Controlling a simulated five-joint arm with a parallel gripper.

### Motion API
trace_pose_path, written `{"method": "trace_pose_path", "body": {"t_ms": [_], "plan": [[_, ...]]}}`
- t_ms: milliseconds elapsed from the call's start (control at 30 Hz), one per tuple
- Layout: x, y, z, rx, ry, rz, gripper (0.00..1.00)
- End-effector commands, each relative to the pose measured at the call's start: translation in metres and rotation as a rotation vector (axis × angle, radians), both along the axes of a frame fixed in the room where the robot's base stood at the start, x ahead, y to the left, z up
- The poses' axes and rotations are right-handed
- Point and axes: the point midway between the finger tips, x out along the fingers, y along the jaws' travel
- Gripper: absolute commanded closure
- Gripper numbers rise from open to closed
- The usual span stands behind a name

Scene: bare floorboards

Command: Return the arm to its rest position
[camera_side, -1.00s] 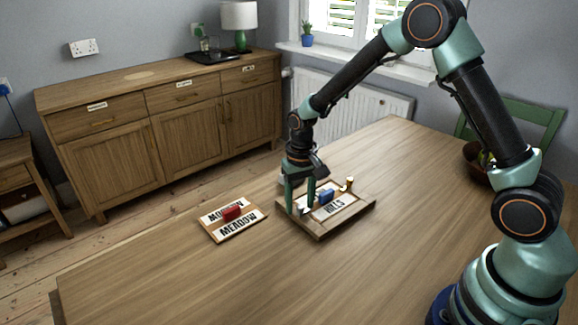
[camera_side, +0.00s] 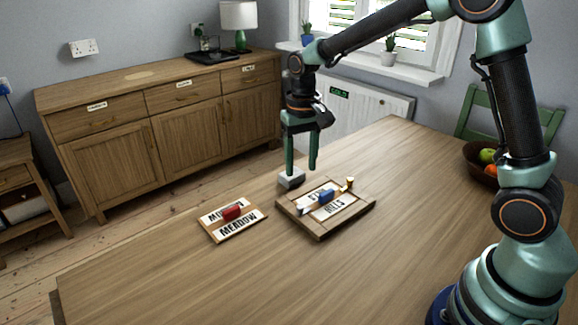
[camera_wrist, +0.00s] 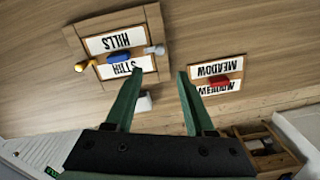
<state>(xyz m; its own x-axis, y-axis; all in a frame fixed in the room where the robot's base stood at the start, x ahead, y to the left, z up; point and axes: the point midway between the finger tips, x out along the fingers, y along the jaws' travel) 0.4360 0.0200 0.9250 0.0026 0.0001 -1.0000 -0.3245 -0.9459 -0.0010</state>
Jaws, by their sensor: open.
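My gripper (camera_side: 301,168) is open and empty, raised above the table near the back edge. Its two green fingers are spread apart; they also show in the wrist view (camera_wrist: 160,72). Below and in front of it lies a wooden tray (camera_side: 318,234) with HILLS cards, a blue piece (camera_side: 326,196), a brass-coloured piece (camera_side: 350,183) and a pale grey piece (camera_side: 302,210). A small white-grey block (camera_side: 291,178) stands on the table behind the tray, close below the left finger in the side view.
A wooden board with MEADOW cards (camera_side: 238,229) and a red piece (camera_side: 231,213) lies left of the tray. A fruit bowl (camera_side: 477,158) stands at the right, near a green chair (camera_side: 510,108). The table's front (camera_side: 210,285) is clear. A sideboard (camera_side: 165,130) stands behind.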

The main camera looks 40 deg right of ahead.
Motion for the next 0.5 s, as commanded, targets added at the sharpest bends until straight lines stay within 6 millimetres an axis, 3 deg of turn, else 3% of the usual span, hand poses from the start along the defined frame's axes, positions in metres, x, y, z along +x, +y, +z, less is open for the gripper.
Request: {"method": "trace_pose_path", "body": {"t_ms": [500], "plan": [[-0.0016, -0.0003, 0.0110, 0.000, -0.006, 0.004, 0.46]]}}
